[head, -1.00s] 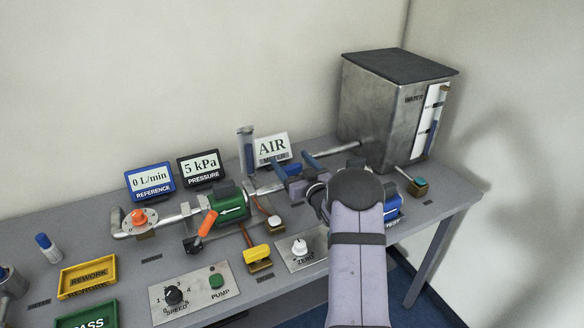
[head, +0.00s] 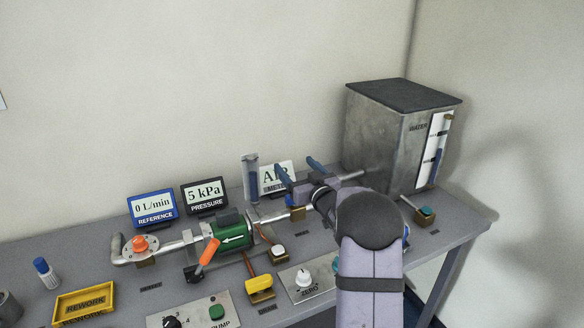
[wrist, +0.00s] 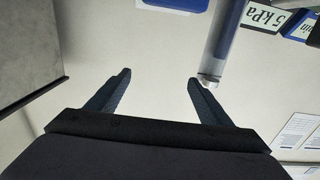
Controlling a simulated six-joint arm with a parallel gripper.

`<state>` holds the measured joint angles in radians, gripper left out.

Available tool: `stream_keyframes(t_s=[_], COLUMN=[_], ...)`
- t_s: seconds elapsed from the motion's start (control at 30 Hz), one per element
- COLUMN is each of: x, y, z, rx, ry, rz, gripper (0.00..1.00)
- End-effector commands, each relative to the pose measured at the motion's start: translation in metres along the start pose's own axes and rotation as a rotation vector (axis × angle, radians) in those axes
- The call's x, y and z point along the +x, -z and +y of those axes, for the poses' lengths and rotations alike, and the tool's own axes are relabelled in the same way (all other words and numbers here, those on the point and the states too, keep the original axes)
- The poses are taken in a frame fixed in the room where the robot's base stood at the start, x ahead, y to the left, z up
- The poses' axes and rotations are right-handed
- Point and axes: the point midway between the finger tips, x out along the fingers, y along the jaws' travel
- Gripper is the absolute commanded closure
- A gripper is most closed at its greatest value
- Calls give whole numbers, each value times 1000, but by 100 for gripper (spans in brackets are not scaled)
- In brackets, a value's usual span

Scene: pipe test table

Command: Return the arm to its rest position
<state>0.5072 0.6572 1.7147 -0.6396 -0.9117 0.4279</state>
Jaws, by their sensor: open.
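My gripper (head: 301,171) is open, with its two blue fingers apart and nothing between them. In the head view it stands above the pipe line at the right of the table, in front of the AIR meter sign (head: 272,181), which it partly hides. In the wrist view the open fingers (wrist: 159,77) point toward a pale wall. My arm reaches in from the lower right and covers part of the table's right side.
A metal water tank (head: 385,135) stands right of my gripper. A clear tube (head: 250,178) stands upright just left of it. The green pump (head: 232,232), reference display (head: 153,206), pressure display (head: 204,196) and yellow rework tray (head: 85,303) lie left. The space above the table is free.

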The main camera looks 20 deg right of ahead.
Motion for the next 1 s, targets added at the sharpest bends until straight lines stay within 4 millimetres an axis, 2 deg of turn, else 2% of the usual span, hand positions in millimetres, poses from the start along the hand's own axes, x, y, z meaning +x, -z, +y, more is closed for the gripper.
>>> stream_keyframes(t_s=[0.17,0.37,0.47,0.53,0.67,0.8,1.0], x=[0,-6,-19,-36,-86,-162,-274], y=[0,-8,-21,-34,-65,-97,-127], z=[-1,-13,-28,-42,-74,-114,-162], rx=[0,-2,-3,-4,-4,-6,-10], ry=[-1,-41,-80,-107,-145,-148,-102], rz=[-3,-102,-219,-327,-568,-841,-1175], gripper=[27,27,27,27,27,27,27])
